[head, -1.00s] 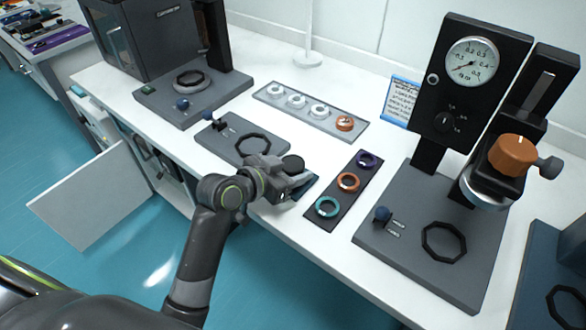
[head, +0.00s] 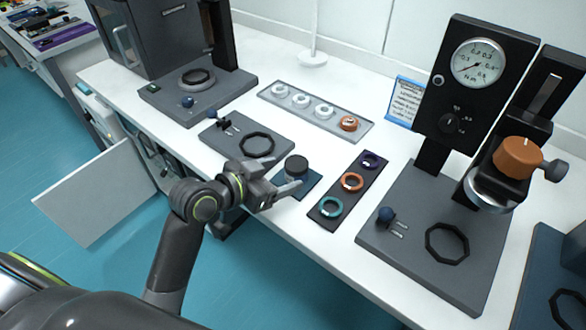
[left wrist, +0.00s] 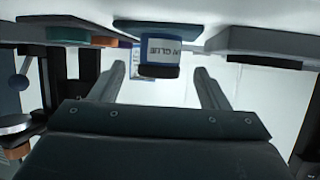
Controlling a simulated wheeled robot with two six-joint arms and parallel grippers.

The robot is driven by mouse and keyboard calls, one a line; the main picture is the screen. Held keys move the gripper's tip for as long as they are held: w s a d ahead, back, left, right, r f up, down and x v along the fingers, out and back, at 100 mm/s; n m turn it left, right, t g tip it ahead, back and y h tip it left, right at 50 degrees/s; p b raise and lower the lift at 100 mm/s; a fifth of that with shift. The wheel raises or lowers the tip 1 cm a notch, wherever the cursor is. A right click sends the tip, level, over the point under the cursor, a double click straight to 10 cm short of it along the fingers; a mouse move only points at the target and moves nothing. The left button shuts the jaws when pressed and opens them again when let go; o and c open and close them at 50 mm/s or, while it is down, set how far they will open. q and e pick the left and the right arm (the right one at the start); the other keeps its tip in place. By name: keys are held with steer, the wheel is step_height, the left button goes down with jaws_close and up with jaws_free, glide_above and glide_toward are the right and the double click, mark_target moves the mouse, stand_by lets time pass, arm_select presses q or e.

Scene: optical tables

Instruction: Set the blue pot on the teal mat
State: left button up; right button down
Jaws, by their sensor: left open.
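The blue pot (head: 296,173) has a dark lid and stands upright on the small teal mat (head: 312,186) near the table's front edge. A finger hides part of its base in the head view. The left wrist view is upside down; there the pot (left wrist: 158,52) shows a white label with dark lettering, and its base meets the mat (left wrist: 126,27). My left gripper (head: 278,178) is open and empty, just left of and in front of the pot. In the wrist view the pot shows beyond and between the spread fingers (left wrist: 161,70). My right gripper is out of view.
A dark strip with purple, orange and teal rings (head: 352,183) lies right of the mat. A grey plate with a black octagonal ring (head: 257,145) is at its left. A gauge stand (head: 475,90) rises at right. A grey tray (head: 337,127) of rings lies behind.

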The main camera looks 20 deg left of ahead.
arm_select(q)
steer(key=shift+v, duration=3.1)
